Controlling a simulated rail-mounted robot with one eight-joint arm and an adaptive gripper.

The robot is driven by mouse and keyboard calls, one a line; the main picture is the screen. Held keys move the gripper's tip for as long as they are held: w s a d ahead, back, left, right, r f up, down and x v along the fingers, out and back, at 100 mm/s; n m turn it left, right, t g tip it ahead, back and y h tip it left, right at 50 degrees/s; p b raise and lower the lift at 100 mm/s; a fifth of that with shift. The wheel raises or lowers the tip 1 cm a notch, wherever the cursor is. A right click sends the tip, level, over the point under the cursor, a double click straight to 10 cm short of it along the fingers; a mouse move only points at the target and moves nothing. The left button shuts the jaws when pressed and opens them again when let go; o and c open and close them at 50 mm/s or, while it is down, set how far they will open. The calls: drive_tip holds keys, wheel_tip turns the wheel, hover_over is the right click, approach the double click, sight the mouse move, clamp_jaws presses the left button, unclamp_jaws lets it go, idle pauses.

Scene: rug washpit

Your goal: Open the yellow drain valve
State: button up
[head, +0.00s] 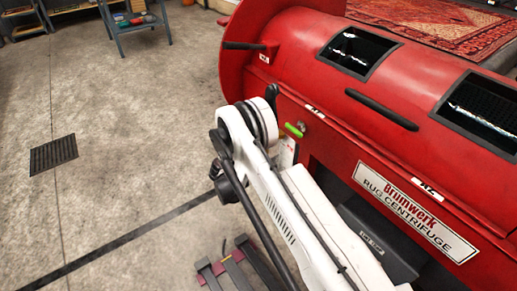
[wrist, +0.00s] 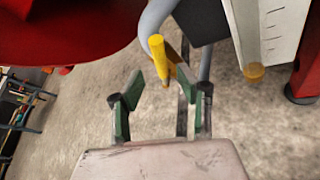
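In the wrist view the yellow drain valve handle (wrist: 157,50) is a short yellow bar beside a curved grey pipe (wrist: 152,22), under the red machine. My gripper (wrist: 159,84) is open, with one green-padded finger on either side. The handle's lower end reaches into the line of the gap between the fingertips. I cannot tell whether either finger touches it. The head view shows my white arm reaching down beside the machine, but the valve and my gripper are hidden there.
The red rug centrifuge (head: 330,120) fills the right of the head view. A white box (wrist: 265,35) with an orange-yellow knob (wrist: 254,71) stands right of the valve. A floor drain grate (head: 54,154) lies left, with open concrete floor around it.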

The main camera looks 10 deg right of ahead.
drive_tip(key=b+x, duration=0.1)
drive_tip(key=x, duration=0.6)
drive_tip(key=shift+b, duration=0.35)
drive_tip(key=shift+s, duration=0.1)
drive_tip(key=shift+c, duration=0.2)
clamp_jaws()
